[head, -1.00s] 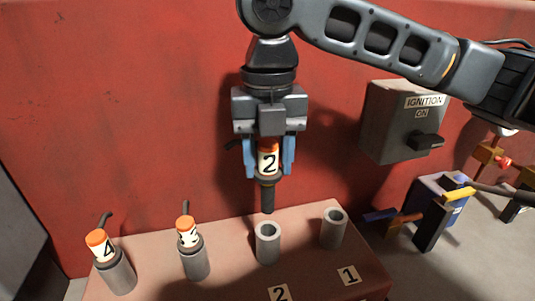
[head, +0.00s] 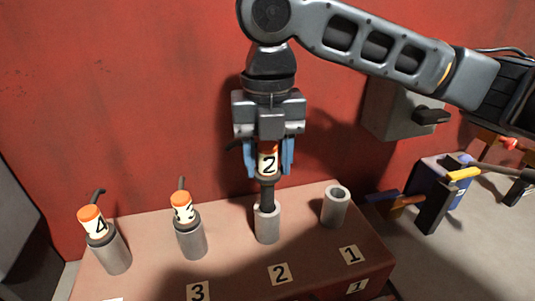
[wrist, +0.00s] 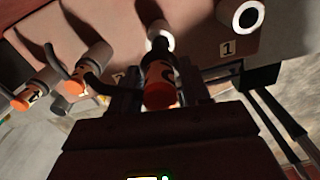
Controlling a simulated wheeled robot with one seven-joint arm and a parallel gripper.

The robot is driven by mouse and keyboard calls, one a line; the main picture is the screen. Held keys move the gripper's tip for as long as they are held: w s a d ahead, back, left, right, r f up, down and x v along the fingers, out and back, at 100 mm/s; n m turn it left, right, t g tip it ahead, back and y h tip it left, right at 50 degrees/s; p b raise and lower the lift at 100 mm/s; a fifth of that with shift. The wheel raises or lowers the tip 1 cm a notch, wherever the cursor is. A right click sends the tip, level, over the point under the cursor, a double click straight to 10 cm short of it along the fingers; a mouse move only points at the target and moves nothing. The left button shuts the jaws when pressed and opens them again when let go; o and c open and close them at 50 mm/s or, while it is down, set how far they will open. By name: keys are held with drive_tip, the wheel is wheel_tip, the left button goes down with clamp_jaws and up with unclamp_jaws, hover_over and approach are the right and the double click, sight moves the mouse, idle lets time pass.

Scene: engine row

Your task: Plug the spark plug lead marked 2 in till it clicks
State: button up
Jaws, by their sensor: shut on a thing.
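The lead marked 2 (head: 267,163) has an orange cap, a white label and a dark lower boot. My gripper (head: 268,165) is shut on it, with a blue finger on each side, and holds it upright. The boot's lower end is at the mouth of the grey socket (head: 266,227) behind the label 2 (head: 279,273); how deep it sits I cannot tell. In the wrist view the orange cap of the lead (wrist: 160,95) is between the fingers, and its dark boot meets the pale socket rim (wrist: 161,40).
Leads marked 4 (head: 94,223) and 3 (head: 183,208) stand in their sockets to the left. The socket by label 1 (head: 336,206) is empty, close on the right. A grey ignition box (head: 390,112) is on the red wall. A battery (head: 440,180) with clamps is at the right.

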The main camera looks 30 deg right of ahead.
sight(267, 193)
drive_tip(key=shift+f+b, duration=1.65)
drive_tip(key=shift+f, duration=1.15)
drive_tip(key=shift+f+b, duration=0.45)
drive_tip(key=shift+f, duration=0.4)
drive_tip(key=o, duration=1.1)
drive_tip(key=shift+r, duration=0.1)
drive_tip(key=shift+o, duration=0.2)
drive_tip(key=shift+r, duration=3.9)
